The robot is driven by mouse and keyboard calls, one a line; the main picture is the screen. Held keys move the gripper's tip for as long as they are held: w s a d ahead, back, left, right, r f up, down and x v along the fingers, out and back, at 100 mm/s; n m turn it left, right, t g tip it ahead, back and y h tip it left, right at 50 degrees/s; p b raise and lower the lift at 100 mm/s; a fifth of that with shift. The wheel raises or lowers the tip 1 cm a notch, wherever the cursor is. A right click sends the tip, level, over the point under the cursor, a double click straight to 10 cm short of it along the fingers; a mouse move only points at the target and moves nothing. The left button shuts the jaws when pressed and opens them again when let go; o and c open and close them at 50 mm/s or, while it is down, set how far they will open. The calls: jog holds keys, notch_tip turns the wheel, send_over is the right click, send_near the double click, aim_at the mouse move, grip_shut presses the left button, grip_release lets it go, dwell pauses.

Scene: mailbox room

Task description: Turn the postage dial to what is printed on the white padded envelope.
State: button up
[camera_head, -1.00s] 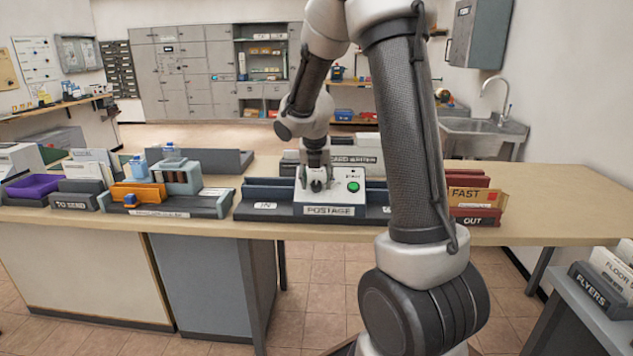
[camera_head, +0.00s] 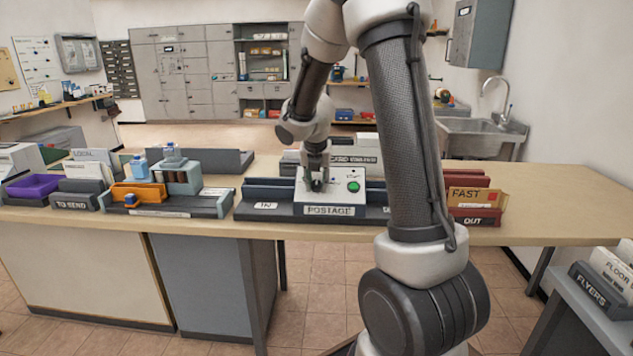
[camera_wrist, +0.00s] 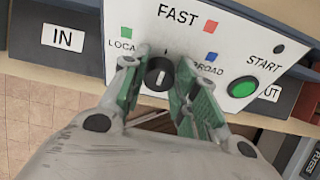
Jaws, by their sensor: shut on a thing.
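The postage machine (camera_head: 330,211) stands on the counter with a sloped white panel. In the wrist view its black dial (camera_wrist: 158,76) has a white mark and sits between the pads of my gripper (camera_wrist: 161,62), which is shut on it. Around the dial are a green square marked LOCAL, a red one marked FAST and a blue one marked ABROAD, partly hidden by a finger. I cannot tell exactly which label the mark faces. My gripper (camera_head: 317,184) also shows over the panel in the head view. I cannot single out the white padded envelope.
A green START button (camera_wrist: 243,87) is right of the dial. The IN side (camera_head: 265,205) is left of the panel. A TO SEND tray (camera_head: 75,202) stands left, near a white piece marked LOCAL (camera_head: 88,155).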

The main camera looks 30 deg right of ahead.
jog(key=m+t, duration=0.1)
jog(key=m, duration=0.4)
jog(key=shift+s+d+m+y, duration=0.1)
jog(key=shift+s+m+y, duration=0.05)
jog(key=shift+m+y, duration=0.2)
jog(key=m+t, duration=0.1)
jog(key=m, duration=0.4)
jog(key=shift+s, duration=0.15)
jog(key=shift+f+m, duration=0.1)
jog(key=shift+m, duration=0.15)
jog(key=o, duration=1)
jog(key=v, duration=1.2)
jog(key=shift+s+d, duration=0.15)
jog(key=shift+d, duration=0.05)
